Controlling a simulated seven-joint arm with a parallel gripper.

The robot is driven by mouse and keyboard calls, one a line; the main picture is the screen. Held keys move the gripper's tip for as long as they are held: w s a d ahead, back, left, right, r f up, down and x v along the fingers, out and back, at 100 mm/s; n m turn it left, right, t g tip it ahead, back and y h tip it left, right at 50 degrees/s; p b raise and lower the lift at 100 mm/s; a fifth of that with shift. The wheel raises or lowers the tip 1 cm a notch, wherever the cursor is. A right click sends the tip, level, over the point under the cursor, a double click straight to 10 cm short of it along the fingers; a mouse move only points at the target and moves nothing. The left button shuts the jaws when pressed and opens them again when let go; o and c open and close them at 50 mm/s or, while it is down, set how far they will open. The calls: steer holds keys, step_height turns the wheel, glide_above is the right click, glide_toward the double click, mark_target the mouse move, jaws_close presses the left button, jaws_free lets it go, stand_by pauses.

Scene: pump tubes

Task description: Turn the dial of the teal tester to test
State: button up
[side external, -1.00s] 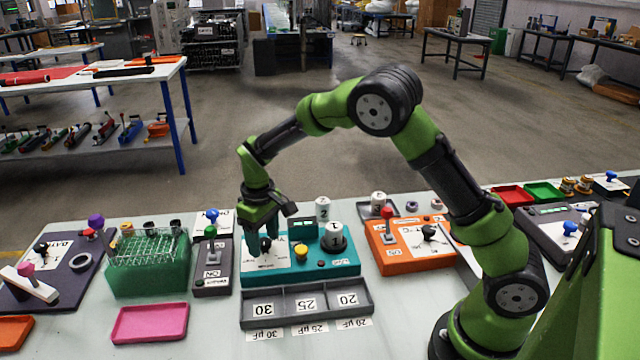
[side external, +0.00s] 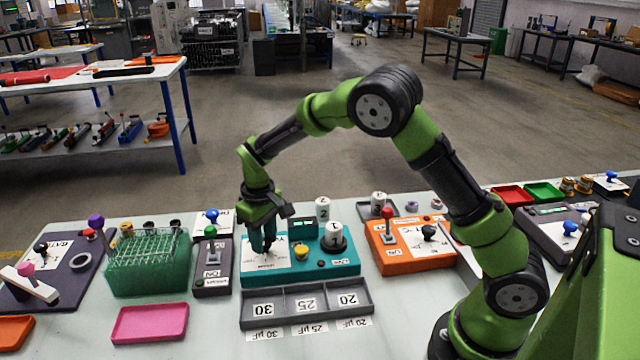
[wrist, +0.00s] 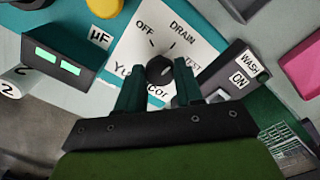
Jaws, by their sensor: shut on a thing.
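The teal tester (side external: 345,268) stands in the middle of the table. Its dial (wrist: 159,67) is a dark round knob on a white plate (wrist: 128,52) printed OFF, DRAIN and TEST. My gripper (side external: 263,248) points down over the left part of the tester. In the wrist view my gripper (wrist: 159,78) has its two dark green fingers on either side of the dial, shut on it. I cannot tell which mark the dial points at. In the side view the fingers hide the dial.
On the tester are a small display box (side external: 302,228), a yellow knob (side external: 301,251) and a white cylinder marked 1 (side external: 334,234). A grey divided tray (side external: 288,322) lies in front. A grey switch box (side external: 212,266) stands left, an orange tester (side external: 386,260) right.

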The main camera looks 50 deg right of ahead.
steer(key=m, duration=1)
steer(key=shift+r+m, duration=0.1)
steer(key=shift+m, duration=0.6)
steer(key=o, duration=1)
steer(key=shift+o, duration=0.2)
step_height(320, 180, up, 17)
